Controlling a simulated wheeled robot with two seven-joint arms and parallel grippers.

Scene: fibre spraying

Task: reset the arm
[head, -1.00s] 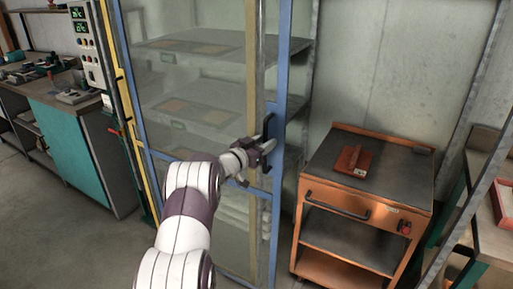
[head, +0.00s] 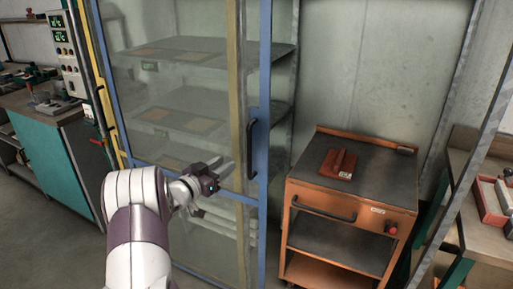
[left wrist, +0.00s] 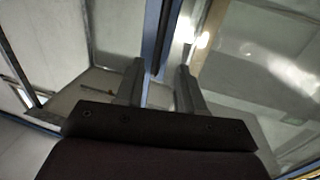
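My left gripper (head: 222,172) is in front of the glass door of a tall cabinet, to the left of and a little below the door's black handle (head: 252,148). It is apart from the handle. In the left wrist view the two grey fingers of the left gripper (left wrist: 160,72) stand apart with nothing held between them. The blue upright of the door frame (left wrist: 150,50) shows beyond them. The door has a blue frame (head: 265,70), and shelves show through its glass. I cannot tell whether it is fully closed. My right gripper is not in view.
An orange cart (head: 352,200) with a dark top stands right of the cabinet, with a red-brown block (head: 340,165) on it. A teal workbench (head: 62,165) is at the left, beside a control panel (head: 62,45). Another bench holds a red tray (head: 490,203) at right.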

